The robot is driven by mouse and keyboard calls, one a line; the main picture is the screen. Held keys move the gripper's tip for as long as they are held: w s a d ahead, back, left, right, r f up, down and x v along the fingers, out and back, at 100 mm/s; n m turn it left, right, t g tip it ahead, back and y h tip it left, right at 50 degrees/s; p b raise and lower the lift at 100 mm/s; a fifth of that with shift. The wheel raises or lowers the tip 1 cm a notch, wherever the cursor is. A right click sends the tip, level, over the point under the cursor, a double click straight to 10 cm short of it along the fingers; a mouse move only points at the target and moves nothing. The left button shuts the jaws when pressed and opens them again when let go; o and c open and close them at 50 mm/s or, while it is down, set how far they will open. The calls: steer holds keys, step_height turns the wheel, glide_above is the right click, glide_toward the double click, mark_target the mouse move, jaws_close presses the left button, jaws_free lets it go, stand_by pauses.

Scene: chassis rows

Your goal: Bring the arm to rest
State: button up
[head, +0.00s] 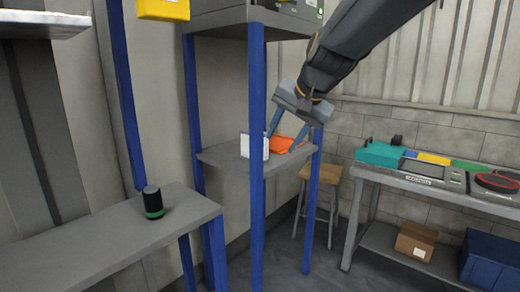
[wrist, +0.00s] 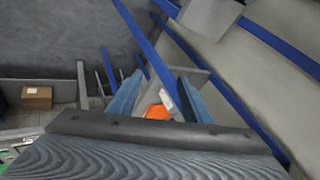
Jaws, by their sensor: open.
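My gripper (head: 284,141) hangs from my dark arm at the upper right of the head view. Its two blue fingers are apart, with nothing seen held between them. It is in front of or over the middle shelf (head: 222,157) of the blue-posted rack; the exact gap is hard to tell. In the wrist view the open fingers of my gripper (wrist: 160,78) frame an orange item (wrist: 157,112) and a white item (wrist: 168,98). The same orange item (head: 283,145) and white item (head: 246,146) show near the fingers in the head view.
A black and green cylinder (head: 153,202) stands on the grey shelf (head: 70,245) at left. Blue posts (head: 257,110) rise close to my gripper. A wooden stool (head: 321,177) stands behind. A workbench (head: 410,183) with devices is at right, with a cardboard box (head: 415,240) below.

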steer(key=s+d+f+n+g+h, duration=0.1)
steer(key=s+d+f, duration=0.3)
steer(key=s+f, duration=0.4)
steer(key=s+d+f+n+g+h, duration=0.1)
steer(key=s+d+f+n+g, duration=0.1)
steer(key=s+d+f, duration=0.3)
steer(key=s+d+f+n+g+h, duration=0.1)
steer(key=s+d+f+n+g, duration=0.1)
steer(key=s+f, duration=1)
step_height(320, 180, down, 2)
steer(key=shift+s+d+g, duration=0.35)
steer(key=shift+d+g, duration=0.25)
steer(key=shift+d, duration=0.55)
